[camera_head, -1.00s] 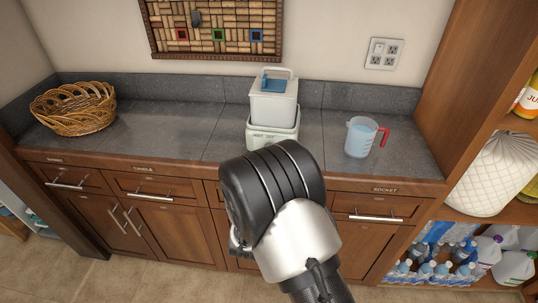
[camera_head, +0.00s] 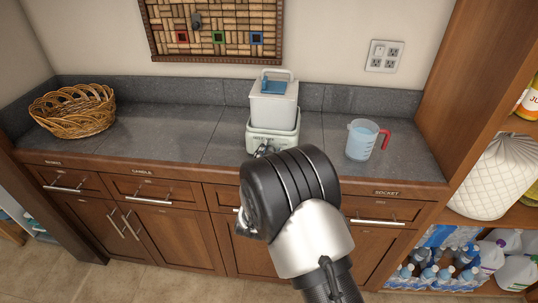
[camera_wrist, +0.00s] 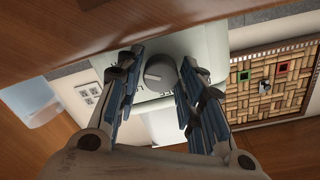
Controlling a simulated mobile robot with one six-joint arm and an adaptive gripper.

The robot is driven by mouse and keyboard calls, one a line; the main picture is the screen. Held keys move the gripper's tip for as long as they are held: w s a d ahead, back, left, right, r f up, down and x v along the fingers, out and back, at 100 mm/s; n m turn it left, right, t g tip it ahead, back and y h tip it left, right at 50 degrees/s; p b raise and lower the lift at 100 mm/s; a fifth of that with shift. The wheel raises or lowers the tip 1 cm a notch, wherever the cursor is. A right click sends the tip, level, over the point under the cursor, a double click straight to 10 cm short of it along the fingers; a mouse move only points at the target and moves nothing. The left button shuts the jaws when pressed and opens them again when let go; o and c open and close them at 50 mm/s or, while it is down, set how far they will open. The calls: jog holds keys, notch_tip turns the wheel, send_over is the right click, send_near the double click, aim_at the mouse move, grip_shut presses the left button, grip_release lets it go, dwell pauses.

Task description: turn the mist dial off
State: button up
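The mist dial (camera_wrist: 157,73) is a round grey knob on the pale front of the humidifier (camera_wrist: 190,48). It shows a raised grip bar, but I cannot read its setting. In the head view the humidifier (camera_head: 273,110) stands upright on the counter with a blue part on top and a handle. My gripper (camera_wrist: 163,68) is open, with one finger on each side of the dial and a gap to it visible on both sides.
A water pitcher (camera_head: 361,140) with a red handle stands right of the humidifier on the grey counter (camera_head: 170,130). A wicker basket (camera_head: 73,110) is at the far left. A cork board (camera_head: 215,25) and an outlet (camera_head: 384,56) are on the wall. The counter between basket and humidifier is clear.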

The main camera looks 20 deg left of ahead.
jog(key=c, duration=0.6)
jog(key=shift+n, duration=0.3)
jog(key=n, duration=0.5)
jog(key=shift+a, duration=0.1)
jog(key=n, duration=0.5)
jog(key=shift+n+p, duration=0.3)
jog(key=shift+n, duration=0.1)
jog(key=n+p, duration=0.1)
jog(key=n, duration=0.5)
jog(key=shift+a, duration=0.1)
jog(key=n+p, duration=0.1)
jog(key=n, duration=0.5)
jog(key=shift+f+p, duration=0.15)
jog(key=shift+p, duration=0.25)
jog(key=shift+n, duration=0.4)
